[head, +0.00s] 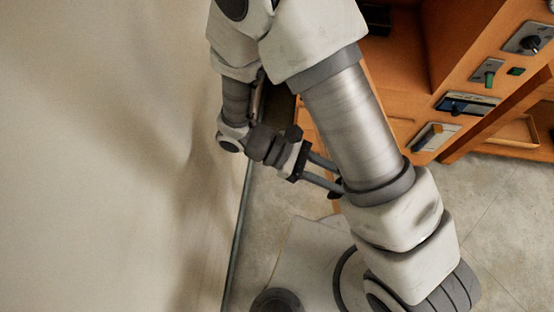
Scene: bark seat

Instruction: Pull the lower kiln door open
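An orange cabinet (400,62), likely the kiln, stands at the upper right with a deep open recess. I cannot clearly make out the lower kiln door; my arm covers much of the cabinet's lower left, where only an orange strip (308,121) shows. My gripper (336,181) is low behind my forearm, pointing right toward the cabinet's lower part. Its two fingers are apart, with a visible gap. My arm partly hides the fingertips, and I see nothing held between them.
A plain pale wall (100,150) fills the left, close beside my arm. Bare concrete floor (500,215) lies at the lower right.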

